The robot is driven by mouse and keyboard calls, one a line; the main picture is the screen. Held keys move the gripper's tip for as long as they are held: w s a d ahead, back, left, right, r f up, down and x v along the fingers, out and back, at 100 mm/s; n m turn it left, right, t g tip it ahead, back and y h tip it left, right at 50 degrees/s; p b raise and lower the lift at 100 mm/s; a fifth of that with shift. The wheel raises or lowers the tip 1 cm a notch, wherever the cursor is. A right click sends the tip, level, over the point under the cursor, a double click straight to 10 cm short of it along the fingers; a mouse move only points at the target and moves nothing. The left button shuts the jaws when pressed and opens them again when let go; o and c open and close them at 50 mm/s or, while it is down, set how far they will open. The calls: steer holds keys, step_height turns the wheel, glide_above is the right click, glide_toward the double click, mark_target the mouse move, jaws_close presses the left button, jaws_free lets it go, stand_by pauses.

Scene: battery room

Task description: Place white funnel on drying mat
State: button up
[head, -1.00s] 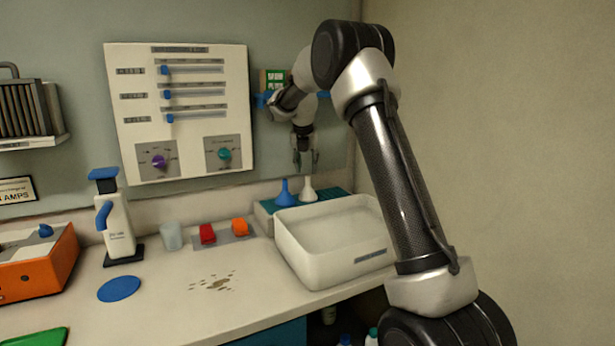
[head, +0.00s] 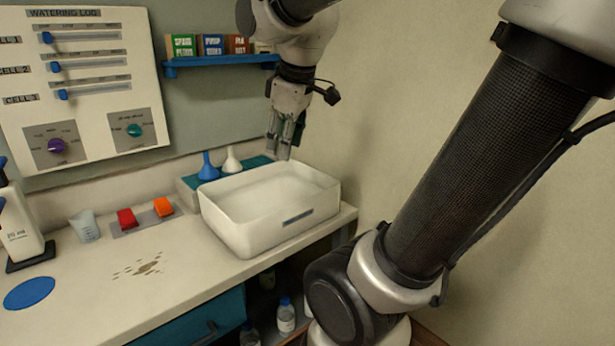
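The white funnel (head: 231,161) stands spout up beside a blue funnel (head: 208,166), on a low block with a teal top (head: 256,162) behind the white basin. A flat grey mat (head: 143,226) lies on the bench left of the basin, with a red item (head: 127,218) and an orange item (head: 163,207) on it. I cannot tell whether the grey mat or the teal top is the drying mat. My gripper (head: 279,152) points down above the basin's back edge, right of the white funnel and apart from it. Its fingers look parted, with nothing between them.
The white basin (head: 272,236) fills the bench's right end. A clear cup (head: 85,227), a white bottle (head: 18,228) and a blue disc (head: 29,292) are to the left. A blue shelf (head: 220,63) with boxes hangs behind my arm.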

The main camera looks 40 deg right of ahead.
steer(key=s+a+f+m, duration=0.1)
steer(key=s+f+m, duration=0.4)
steer(key=s, duration=0.4)
steer(key=shift+m+y, duration=0.3)
steer(key=shift+m, duration=0.3)
